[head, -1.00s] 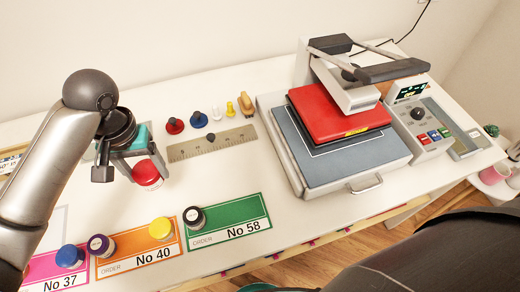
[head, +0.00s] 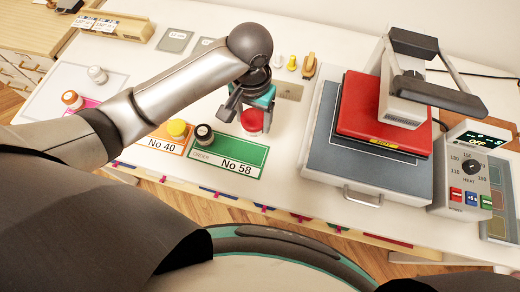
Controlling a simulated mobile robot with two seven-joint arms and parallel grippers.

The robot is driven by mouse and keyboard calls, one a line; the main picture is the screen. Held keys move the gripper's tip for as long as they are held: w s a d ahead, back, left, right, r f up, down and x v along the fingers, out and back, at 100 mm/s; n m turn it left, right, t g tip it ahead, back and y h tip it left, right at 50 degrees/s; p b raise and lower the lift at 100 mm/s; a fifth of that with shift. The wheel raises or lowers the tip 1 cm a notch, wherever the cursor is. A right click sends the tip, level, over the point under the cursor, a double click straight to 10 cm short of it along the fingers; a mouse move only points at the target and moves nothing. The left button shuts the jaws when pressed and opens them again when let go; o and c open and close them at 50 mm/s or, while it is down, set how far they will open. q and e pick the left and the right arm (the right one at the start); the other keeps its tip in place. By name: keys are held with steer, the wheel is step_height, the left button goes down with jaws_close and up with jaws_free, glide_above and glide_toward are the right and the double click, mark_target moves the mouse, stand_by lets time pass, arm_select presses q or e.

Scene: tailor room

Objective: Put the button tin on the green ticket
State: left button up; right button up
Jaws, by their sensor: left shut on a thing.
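The red round tin (head: 252,122), which I take for the button tin, is between the fingers of my left gripper (head: 249,113). The gripper points down and is shut on it. The tin shows just behind the far right edge of the green ticket (head: 230,153), marked No 58. I cannot tell how high it is held. A dark spool with a pale top (head: 204,134) stands on the left part of the green ticket. The ticket's right part is bare. My right gripper is not in view.
The orange ticket (head: 157,141) with a yellow-topped spool (head: 177,128) lies left of the green one. The heat press (head: 365,150) stands to the right, its handle (head: 362,197) facing front. The table edge is close in front of the tickets.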

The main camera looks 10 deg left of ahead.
arm_select(q)
steer(key=b, duration=0.2)
glide_above(255, 154)
step_height(255, 154, down, 12)
steer(key=shift+s+f, duration=0.1)
steer(key=shift+f, duration=2.15)
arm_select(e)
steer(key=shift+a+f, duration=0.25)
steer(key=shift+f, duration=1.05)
arm_select(q)
steer(key=shift+f, duration=0.15)
steer(key=o, duration=1.5)
steer(key=shift+c, duration=0.2)
step_height(255, 154, up, 12)
steer(key=shift+r+p, duration=0.2)
steer(key=shift+p, duration=0.7)
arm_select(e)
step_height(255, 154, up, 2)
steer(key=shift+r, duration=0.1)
